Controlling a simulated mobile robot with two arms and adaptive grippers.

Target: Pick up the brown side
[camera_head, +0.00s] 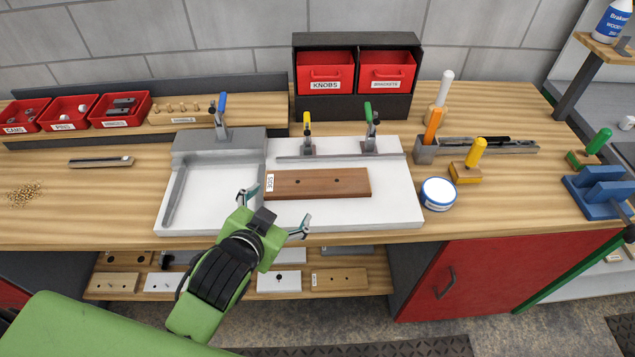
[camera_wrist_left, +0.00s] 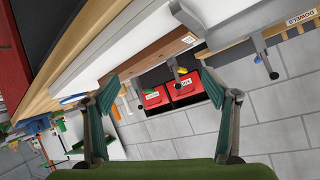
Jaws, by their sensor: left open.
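The brown side (camera_head: 325,184) is a flat wooden board with two dark holes and a white label reading SIDE at its left end. It lies on the right part of the white fixture (camera_head: 395,209) on the workbench. It also shows in the left wrist view (camera_wrist_left: 150,55), seen at a steep tilt. My left gripper (camera_head: 275,210) is open and empty, in front of and left of the board, with its fingers spread. In the left wrist view the two fingers (camera_wrist_left: 160,100) are wide apart with nothing between them. My right gripper is not in view.
Clamps with blue (camera_head: 222,104), yellow (camera_head: 307,122) and green (camera_head: 368,112) handles stand behind the board area. A round white tin (camera_head: 438,193) sits right of the fixture. More boards lie on the lower shelf (camera_head: 240,291).

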